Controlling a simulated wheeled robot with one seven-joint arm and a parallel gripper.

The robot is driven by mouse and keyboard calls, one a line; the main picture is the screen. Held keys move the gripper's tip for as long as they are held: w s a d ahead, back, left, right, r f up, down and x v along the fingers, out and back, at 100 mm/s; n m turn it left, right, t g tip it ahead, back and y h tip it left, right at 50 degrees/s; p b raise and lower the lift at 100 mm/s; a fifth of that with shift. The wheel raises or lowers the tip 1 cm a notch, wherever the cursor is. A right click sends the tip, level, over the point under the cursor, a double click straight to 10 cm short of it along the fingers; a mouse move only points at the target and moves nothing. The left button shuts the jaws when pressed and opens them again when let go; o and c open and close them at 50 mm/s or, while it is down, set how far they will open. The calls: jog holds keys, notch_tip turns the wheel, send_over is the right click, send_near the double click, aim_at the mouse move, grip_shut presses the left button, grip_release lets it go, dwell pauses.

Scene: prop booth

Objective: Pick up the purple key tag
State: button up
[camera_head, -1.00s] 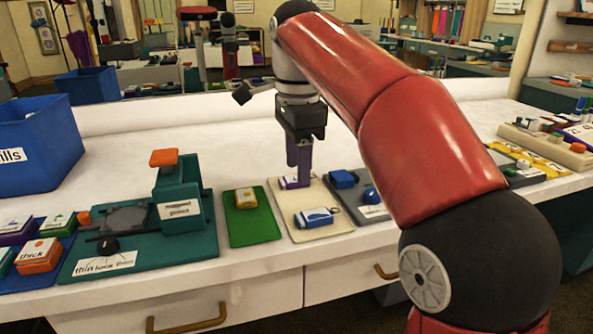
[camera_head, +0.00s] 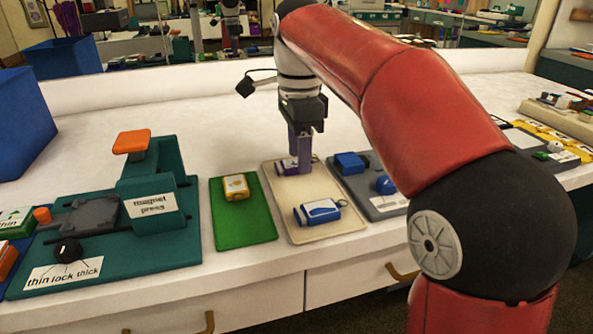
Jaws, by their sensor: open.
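The purple key tag (camera_head: 286,167) lies at the back of the cream tray (camera_head: 330,230), partly hidden by my gripper. My gripper (camera_head: 302,170) points straight down, with its fingertips low at the tag's right side. The gripper is open; I cannot tell whether its fingers touch the tag or sit around it. A blue and white key tag (camera_head: 317,212) with a ring lies at the front of the same tray.
A green mat (camera_head: 243,222) with an orange and white tag (camera_head: 236,187) is left of the tray. Further left stands the teal magnet press (camera_head: 155,195). A grey tray (camera_head: 385,206) with blue parts (camera_head: 349,163) adjoins on the right. A blue bin (camera_head: 22,125) stands far left.

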jog(key=shift+f, duration=0.5)
jog(key=c, duration=0.7)
jog(key=shift+r, duration=0.15)
jog(key=shift+c, duration=0.2)
